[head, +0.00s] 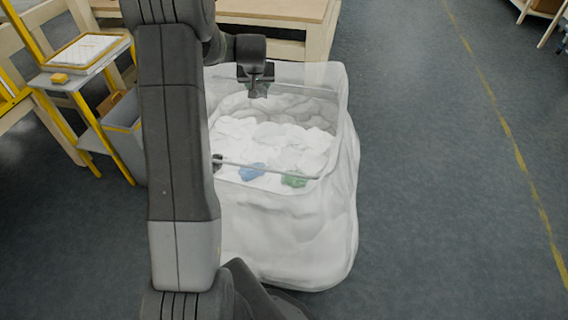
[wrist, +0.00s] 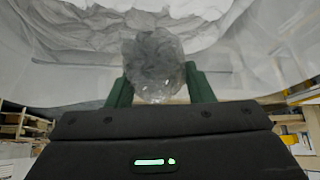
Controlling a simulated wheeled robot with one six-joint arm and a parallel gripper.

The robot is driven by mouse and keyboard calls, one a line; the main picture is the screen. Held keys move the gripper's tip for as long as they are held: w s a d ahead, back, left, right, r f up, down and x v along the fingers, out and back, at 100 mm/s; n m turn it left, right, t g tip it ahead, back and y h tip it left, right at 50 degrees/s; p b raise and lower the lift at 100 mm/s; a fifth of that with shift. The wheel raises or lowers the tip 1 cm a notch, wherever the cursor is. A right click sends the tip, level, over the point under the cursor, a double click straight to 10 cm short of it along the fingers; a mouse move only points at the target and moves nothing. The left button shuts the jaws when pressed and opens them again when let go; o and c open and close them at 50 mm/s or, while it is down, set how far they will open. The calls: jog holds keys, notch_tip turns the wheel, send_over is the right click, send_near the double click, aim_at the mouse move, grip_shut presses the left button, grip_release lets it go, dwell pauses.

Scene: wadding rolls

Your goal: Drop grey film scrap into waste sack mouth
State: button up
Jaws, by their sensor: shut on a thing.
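A crumpled grey film scrap (wrist: 153,62) is held between the green fingers of my gripper (wrist: 160,85) in the wrist view. In the head view my gripper (head: 258,88) points down at the far side of the waste sack (head: 295,228), over its mouth. The scrap is hard to make out there. The sack is translucent white and stands open on the floor. White wadding (head: 275,142) lies inside it, with a blue piece (head: 252,172) and a green piece (head: 294,180) near the front rim.
A wooden bench (head: 290,10) is behind the sack. The floor to the right is clear.

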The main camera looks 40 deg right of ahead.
notch_tip(320, 180, down, 6)
jog(key=b, duration=0.3)
jog(key=shift+r, duration=0.1)
jog(key=o, duration=1)
jog(key=shift+o, duration=0.2)
jog(key=shift+s+a+r, duration=0.1)
jog(key=v, duration=1.3)
jog(key=shift+r, duration=0.25)
jog(key=shift+f, duration=0.1)
